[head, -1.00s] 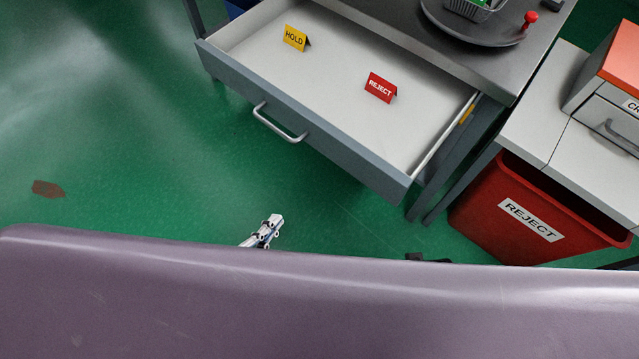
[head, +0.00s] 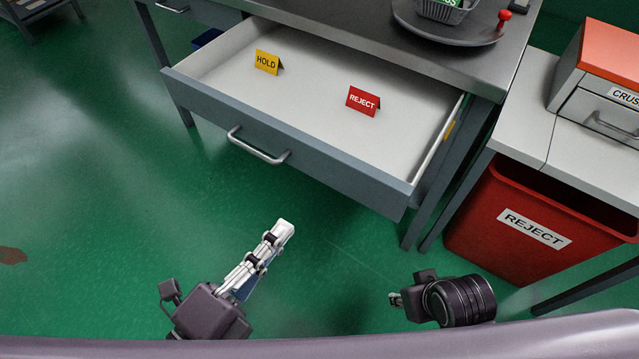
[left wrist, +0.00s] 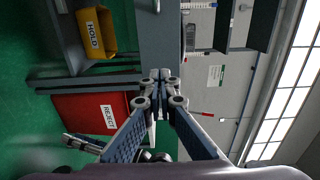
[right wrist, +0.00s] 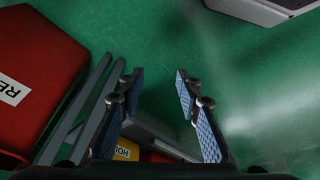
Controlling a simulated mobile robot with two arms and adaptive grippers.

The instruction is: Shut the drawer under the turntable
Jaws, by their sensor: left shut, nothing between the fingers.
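The drawer (head: 310,157) under the turntable (head: 460,32) is pulled far out, its pale inside showing. Its grey front carries a bar handle (head: 258,150). My left gripper (head: 286,228) is shut and empty, in front of and below the drawer front in the head view, with a visible gap to the handle. In the left wrist view its fingertips (left wrist: 160,76) meet, with a grey panel beyond them. My right gripper (head: 393,299) is low, right of the left one. The right wrist view shows its fingers (right wrist: 153,78) apart with nothing between them.
A yellow HOLD sign (head: 267,63) and a red REJECT sign (head: 362,101) stand in the drawer. A red REJECT bin (head: 530,225) stands to the right, under a pale counter (head: 515,110). Green floor lies open in front of the drawer.

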